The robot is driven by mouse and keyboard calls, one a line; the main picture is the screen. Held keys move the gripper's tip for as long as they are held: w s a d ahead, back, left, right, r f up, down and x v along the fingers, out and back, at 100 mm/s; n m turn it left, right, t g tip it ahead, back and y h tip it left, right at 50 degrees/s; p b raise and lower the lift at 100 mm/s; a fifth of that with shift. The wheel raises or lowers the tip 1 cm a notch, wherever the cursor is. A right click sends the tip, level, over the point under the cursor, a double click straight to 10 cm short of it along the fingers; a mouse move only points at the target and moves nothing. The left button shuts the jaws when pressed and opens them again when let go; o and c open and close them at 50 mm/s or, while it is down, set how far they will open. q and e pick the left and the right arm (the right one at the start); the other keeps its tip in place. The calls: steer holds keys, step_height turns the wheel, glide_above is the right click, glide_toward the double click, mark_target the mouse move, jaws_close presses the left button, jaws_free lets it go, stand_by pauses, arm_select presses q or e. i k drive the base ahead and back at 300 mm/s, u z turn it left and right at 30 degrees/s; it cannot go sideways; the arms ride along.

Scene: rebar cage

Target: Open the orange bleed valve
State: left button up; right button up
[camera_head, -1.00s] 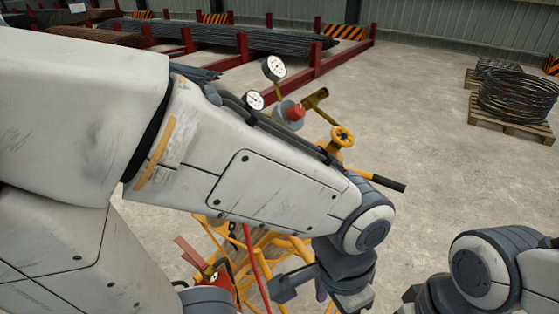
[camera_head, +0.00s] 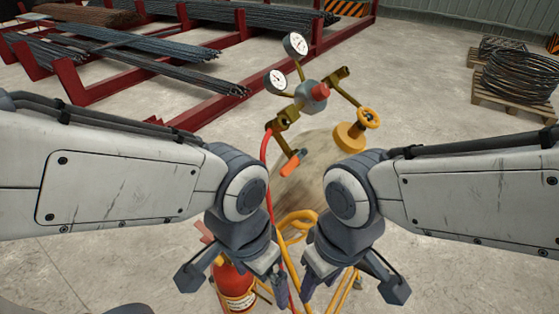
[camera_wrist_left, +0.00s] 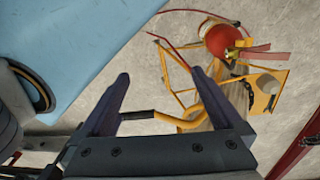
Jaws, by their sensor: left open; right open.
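The orange-handled lever valve (camera_head: 292,164), which looks like the bleed valve, hangs on a brass fitting below the gauges in the head view. The manifold body (camera_head: 311,95) is grey with a red cap, above the top of a gas cylinder (camera_head: 309,165). My left gripper (camera_head: 280,288) is open and empty, pointing down below and left of the valve. In the left wrist view its two fingers (camera_wrist_left: 160,95) are apart, with a yellow cart bar (camera_wrist_left: 178,119) showing across the gap. My right gripper (camera_head: 310,288) is open and empty, below and right of the valve.
Two white gauges (camera_head: 295,44) and a yellow handwheel (camera_head: 368,118) surround the manifold. A red hose (camera_head: 265,165) runs down beside the valve. A red fire extinguisher (camera_head: 234,285) stands low on the cart. Rebar racks (camera_head: 150,110) lie behind left; coiled wire (camera_head: 518,85) sits back right.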

mark_target(288, 169)
steer(key=u, duration=1.3)
steer(key=k, duration=0.4)
steer(key=z, duration=0.55)
